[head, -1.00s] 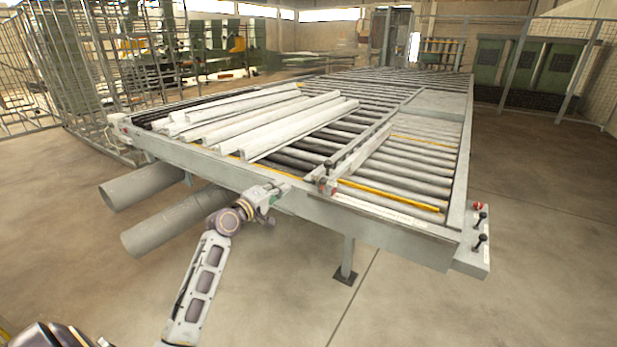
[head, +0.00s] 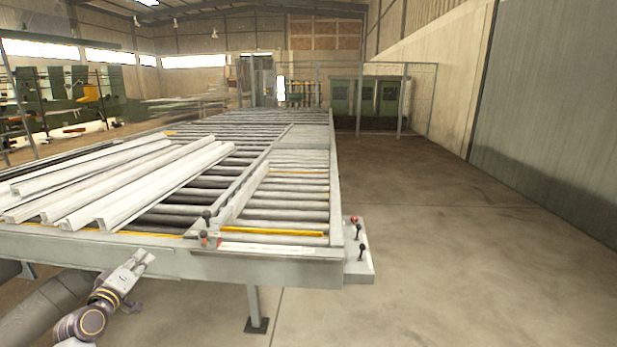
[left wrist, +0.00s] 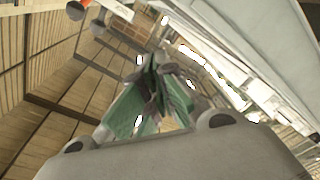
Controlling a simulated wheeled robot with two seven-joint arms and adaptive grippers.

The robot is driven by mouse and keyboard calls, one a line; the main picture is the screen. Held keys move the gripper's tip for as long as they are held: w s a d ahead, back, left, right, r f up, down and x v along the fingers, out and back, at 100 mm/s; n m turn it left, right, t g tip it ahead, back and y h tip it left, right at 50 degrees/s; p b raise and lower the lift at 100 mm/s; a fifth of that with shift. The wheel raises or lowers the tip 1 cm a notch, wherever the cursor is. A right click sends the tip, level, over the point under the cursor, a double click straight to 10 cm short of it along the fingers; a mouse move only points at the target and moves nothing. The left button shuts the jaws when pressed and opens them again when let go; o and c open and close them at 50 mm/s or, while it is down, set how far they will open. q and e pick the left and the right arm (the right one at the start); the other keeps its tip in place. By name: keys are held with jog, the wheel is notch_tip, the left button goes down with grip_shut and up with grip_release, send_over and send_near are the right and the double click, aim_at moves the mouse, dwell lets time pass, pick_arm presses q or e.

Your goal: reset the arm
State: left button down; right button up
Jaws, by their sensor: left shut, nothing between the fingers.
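My left gripper (head: 142,258) is at the lower left of the head view, by the front beam of the roller bench (head: 285,268). It points up and to the right, and I see nothing held in it. In the left wrist view its green and dark fingers (left wrist: 162,75) come together, shut and empty. Whether it touches the beam cannot be told. My right gripper is in neither view.
Several white profiles (head: 150,183) lie on the rollers above my left gripper. A small clamp with a red part (head: 207,240) and black-knobbed levers (head: 361,250) sit along the front edge. The floor to the right (head: 470,250) is clear.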

pick_arm(q)
notch_tip(320, 180, down, 27)
jog(key=a+m+g+y, duration=0.2)
jog(key=m+g, duration=0.2)
jog(key=s+d+f+m+g, duration=0.25)
jog(key=s+f, duration=0.35)
jog(key=f, duration=0.6)
jog(key=s+d+f+m+g, duration=0.25)
jog(key=s+f, duration=0.35)
jog(key=f, duration=0.6)
jog(key=s+d+f+m+g+h, duration=0.15)
jog(key=s+d+f, duration=0.35)
jog(key=s+f, duration=0.5)
jog(key=s+d+f+m+g, duration=0.1)
jog(key=s+d+f+g, duration=0.25)
jog(key=s+f, duration=0.65)
jog(key=s+d+f+g, duration=0.1)
jog(key=s+d, duration=0.2)
jog(key=s, duration=0.5)
jog(key=s+d+f+g, duration=0.1)
jog(key=s+d, duration=0.2)
jog(key=s, duration=0.6)
jog(key=s+d+f+m+h, duration=0.1)
jog(key=s+d, duration=0.3)
jog(key=s, duration=0.5)
jog(key=shift+f+g, duration=0.3)
jog(key=shift+g, duration=0.1)
